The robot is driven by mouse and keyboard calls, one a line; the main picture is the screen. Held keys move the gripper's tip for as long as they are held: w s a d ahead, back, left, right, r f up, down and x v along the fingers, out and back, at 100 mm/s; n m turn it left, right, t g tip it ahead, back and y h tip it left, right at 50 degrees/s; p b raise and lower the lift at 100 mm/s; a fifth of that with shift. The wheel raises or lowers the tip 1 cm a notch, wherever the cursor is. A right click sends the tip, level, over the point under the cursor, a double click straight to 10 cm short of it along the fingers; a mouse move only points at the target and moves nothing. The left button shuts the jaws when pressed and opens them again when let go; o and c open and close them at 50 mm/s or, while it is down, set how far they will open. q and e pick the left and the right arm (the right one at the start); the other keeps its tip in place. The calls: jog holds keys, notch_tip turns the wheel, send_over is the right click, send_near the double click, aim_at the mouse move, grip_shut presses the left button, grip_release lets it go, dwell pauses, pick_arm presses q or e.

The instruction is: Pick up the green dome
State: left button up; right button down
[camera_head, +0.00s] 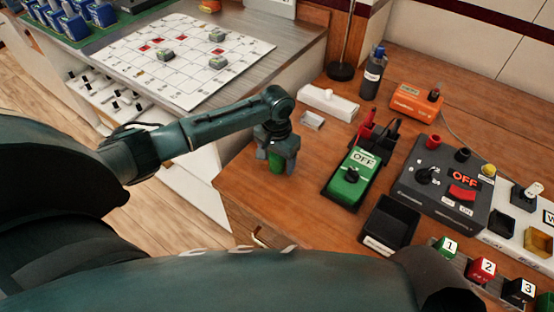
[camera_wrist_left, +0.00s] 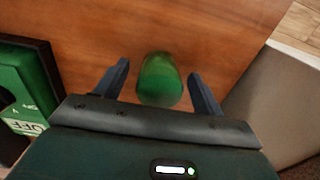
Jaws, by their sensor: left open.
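The green dome (camera_head: 277,162) stands on the wooden table near its left edge, partly hidden by my left gripper (camera_head: 279,158) in the head view. In the left wrist view the dome (camera_wrist_left: 160,80) shows between the two fingers of my left gripper (camera_wrist_left: 160,84). The fingers are spread, one on each side of the dome, with a gap on both sides. I cannot tell whether they touch the table. My right gripper does not show.
A green device marked OFF (camera_head: 351,178) lies right of the gripper, with a black tray (camera_head: 390,222) in front. A white box (camera_head: 328,103) and a small grey block (camera_head: 312,121) lie behind. A dark power unit (camera_head: 445,180) stands farther right. The table's left edge is close.

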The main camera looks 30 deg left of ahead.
pick_arm(q)
jog(key=shift+f, duration=0.2)
jog(key=shift+c, duration=0.6)
jog(key=c, duration=0.9)
jog(key=shift+r, duration=0.1)
